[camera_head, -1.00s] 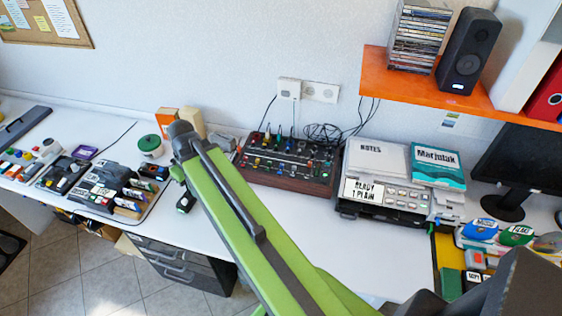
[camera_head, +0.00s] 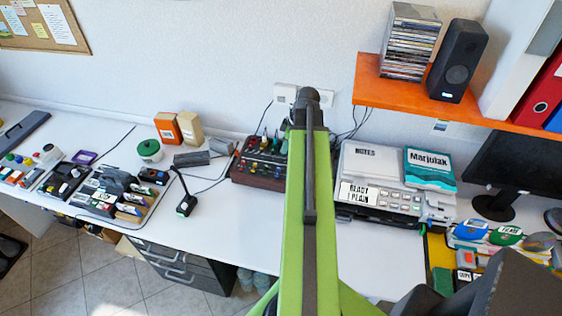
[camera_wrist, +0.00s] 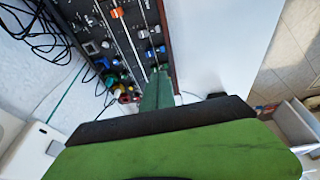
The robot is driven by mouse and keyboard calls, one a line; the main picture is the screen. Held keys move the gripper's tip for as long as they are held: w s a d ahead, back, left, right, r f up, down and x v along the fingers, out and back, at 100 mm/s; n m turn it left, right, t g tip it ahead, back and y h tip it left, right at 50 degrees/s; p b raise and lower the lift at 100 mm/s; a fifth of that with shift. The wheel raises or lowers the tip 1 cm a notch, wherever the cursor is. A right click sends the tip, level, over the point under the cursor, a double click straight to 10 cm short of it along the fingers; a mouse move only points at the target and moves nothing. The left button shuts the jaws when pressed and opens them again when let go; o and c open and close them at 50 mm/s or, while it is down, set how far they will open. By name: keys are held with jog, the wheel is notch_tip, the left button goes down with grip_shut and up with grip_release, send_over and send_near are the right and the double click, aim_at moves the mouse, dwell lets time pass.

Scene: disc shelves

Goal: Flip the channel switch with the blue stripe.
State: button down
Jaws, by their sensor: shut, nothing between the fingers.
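A dark mixer panel with wooden sides (camera_head: 258,181) sits on the desk against the wall in the head view. My arm crosses in front and hides its right part. In the wrist view the panel (camera_wrist: 82,18) fills the upper middle, with slider slots, grey switch-like parts, an orange piece (camera_wrist: 117,13), and blue pieces (camera_wrist: 110,80) among the coloured knobs. I cannot tell which switch bears the blue stripe. My gripper (camera_wrist: 158,76) is shut and empty, its fingertips by the panel's edge near the knobs. Contact is not clear. The head view hides the gripper.
A printer-like machine (camera_head: 377,204) stands to the right of the panel. A small black stand (camera_head: 186,203) and grey boxes (camera_head: 192,159) are to its left. Black cables (camera_wrist: 35,30) lie beside it. An orange shelf (camera_head: 372,70) overhangs at right. White desk is clear in front.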

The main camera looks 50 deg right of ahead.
aim_at(276, 173)
jog(key=b+x, duration=0.8)
jog(key=x, duration=0.1)
jog(key=b+x, duration=0.4)
jog(key=b, duration=0.1)
jog(key=shift+s+d+f, duration=0.3)
jog(key=shift+d+f, duration=0.05)
jog(key=shift+f, duration=0.2)
jog(key=shift+r, duration=0.1)
